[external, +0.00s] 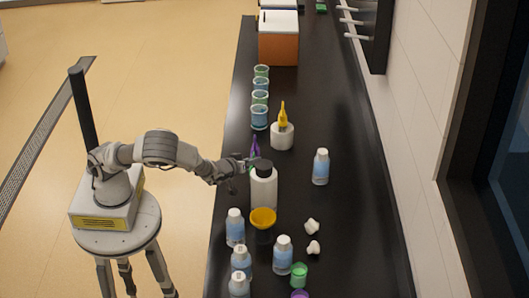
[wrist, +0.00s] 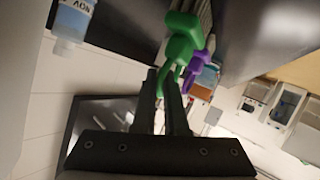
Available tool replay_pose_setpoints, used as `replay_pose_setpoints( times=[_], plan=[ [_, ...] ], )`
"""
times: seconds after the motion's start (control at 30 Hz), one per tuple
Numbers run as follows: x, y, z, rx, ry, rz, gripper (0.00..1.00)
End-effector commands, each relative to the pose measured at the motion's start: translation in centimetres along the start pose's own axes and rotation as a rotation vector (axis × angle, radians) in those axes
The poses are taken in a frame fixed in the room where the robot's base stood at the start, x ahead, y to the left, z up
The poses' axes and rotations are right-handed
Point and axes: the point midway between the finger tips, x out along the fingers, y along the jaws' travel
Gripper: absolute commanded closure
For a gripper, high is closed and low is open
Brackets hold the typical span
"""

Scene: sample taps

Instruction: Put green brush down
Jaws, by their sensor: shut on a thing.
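The green brush (wrist: 181,42) shows in the wrist view at the tips of my gripper (wrist: 166,82), which is shut on it. A purple thing (wrist: 194,66) shows just behind the green brush. In the external view my gripper (external: 243,168) is over the black bench, beside a large white bottle with a black cap (external: 264,190). The purple thing (external: 255,146) sticks up just above my gripper there. The green brush is mostly hidden in the external view, and I cannot tell whether it touches the bench.
A white holder (external: 282,138) with a yellow thing stands behind. Several beakers (external: 260,118) line the bench's left edge farther back. A yellow funnel (external: 263,217) and several blue-labelled bottles (external: 283,255) stand in front.

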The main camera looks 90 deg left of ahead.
Motion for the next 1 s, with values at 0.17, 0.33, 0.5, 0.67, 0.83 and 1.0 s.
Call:
replay_pose_setpoints(
  times=[0.17, 0.33, 0.5, 0.67, 0.83, 1.0],
  plan=[
    [0.1, -0.1, 0.3, 0.000, 0.000, 0.000, 0.77],
    [0.1, -0.1, 0.2, 0.000, 0.000, 0.000, 0.60],
    [0.1, -0.1, 0.2, 0.000, 0.000, 0.000, 0.60],
    [-0.1, 0.1, -0.3, 0.001, 0.000, 0.000, 0.60],
    [-2.3, 0.1, 0.0, 0.001, -0.002, 0.003, 0.60],
    [-5.2, 0.2, -0.1, 0.001, -0.002, 0.003, 0.60]
  ],
)
